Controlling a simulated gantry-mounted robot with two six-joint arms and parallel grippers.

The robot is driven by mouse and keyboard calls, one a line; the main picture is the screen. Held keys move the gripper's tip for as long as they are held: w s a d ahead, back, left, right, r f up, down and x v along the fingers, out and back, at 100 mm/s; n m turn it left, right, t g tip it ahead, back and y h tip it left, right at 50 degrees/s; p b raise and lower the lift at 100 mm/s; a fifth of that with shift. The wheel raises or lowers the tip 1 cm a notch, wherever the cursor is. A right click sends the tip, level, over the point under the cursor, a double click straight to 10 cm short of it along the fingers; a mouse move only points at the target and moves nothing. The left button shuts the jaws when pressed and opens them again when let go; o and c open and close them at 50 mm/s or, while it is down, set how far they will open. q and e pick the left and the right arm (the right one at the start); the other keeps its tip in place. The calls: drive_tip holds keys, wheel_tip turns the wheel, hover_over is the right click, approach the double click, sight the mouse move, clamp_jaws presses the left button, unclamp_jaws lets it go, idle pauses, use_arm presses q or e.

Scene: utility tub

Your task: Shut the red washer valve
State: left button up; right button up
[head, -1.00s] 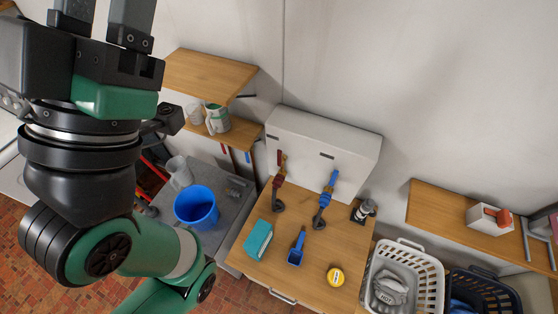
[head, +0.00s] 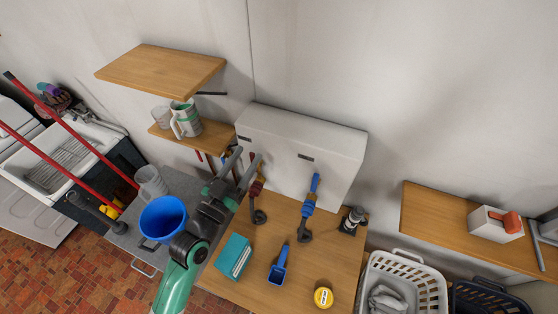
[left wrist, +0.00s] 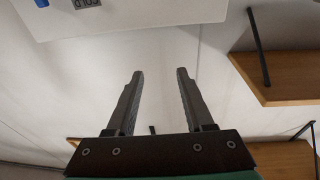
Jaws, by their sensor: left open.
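The red washer valve (head: 258,186) is on the left of the white wall box (head: 300,140), above the wooden counter. Its upper part is partly hidden by my left gripper. A blue valve (head: 311,194) is to its right. My left gripper (head: 248,155) is open and empty, with its fingers pointing up toward the box, just left of the red valve. In the left wrist view the open fingers (left wrist: 159,72) have nothing between them. The white box with a "COLD" label (left wrist: 87,4) and a bit of blue show at the top there; the red valve does not show.
On the counter (head: 250,282) are a teal box (head: 233,256), a blue scoop (head: 278,266) and a yellow tin (head: 323,297). A blue bucket (head: 163,217) stands left of my arm. Wooden shelves (head: 165,70) jut out above left. A white basket (head: 435,275) is at right.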

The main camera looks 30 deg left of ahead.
use_arm(q)
drive_tip(key=n+g+y+b, duration=0.1)
drive_tip(key=g, duration=0.1)
approach(251, 155)
drive_tip(key=x, duration=1)
drive_tip(key=shift+w, duration=0.3)
use_arm(e)
wheel_tip(251, 155, down, 2)
drive_tip(key=shift+f+h, duration=0.2)
drive_tip(key=shift+h, duration=0.1)
use_arm(q)
clamp_jaws()
